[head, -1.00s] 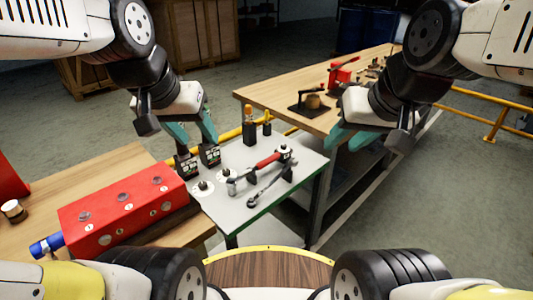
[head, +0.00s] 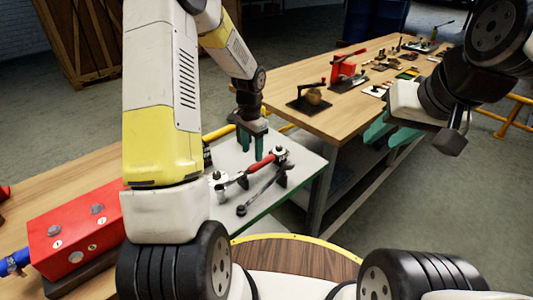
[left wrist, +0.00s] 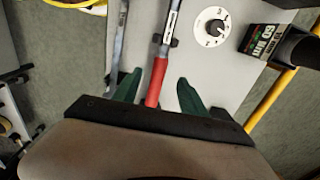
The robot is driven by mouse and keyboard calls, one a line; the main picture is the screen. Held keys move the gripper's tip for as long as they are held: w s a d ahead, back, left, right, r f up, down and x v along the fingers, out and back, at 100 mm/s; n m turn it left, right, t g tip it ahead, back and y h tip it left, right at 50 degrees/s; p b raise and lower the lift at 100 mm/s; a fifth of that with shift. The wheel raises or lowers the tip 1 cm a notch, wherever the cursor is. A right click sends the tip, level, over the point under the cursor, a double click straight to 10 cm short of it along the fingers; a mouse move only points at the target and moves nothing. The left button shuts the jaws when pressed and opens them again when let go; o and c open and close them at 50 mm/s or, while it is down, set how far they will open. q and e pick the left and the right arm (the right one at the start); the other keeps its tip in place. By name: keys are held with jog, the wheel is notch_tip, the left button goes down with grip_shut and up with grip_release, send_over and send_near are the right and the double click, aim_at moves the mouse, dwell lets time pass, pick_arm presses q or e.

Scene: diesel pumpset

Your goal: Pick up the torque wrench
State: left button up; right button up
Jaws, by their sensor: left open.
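The torque wrench, with a red handle (head: 262,163) and a silver shaft, lies on holders on the grey tabletop (head: 300,182). In the left wrist view, its red handle (left wrist: 157,82) shows between my green fingers. My left gripper (head: 251,145) points down over the handle end, open and empty; its fingers (left wrist: 159,86) stand on either side of the handle in that view. I cannot tell the exact height gap. My right gripper (head: 390,133) is open and empty at the right, by the wooden bench, partly behind its wrist.
A darker ratchet tool (head: 262,190) lies close alongside the wrench. A round white dial (left wrist: 212,27) and a dark box (left wrist: 262,40) stand nearby. The wooden bench (head: 330,115) carries several parts behind.

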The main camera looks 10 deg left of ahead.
aim_at(253, 166)
pick_arm(q)
notch_tip(253, 166, down, 8)
jog(key=shift+r, duration=0.1)
grip_shut()
dwell(0.5)
dwell(1.1)
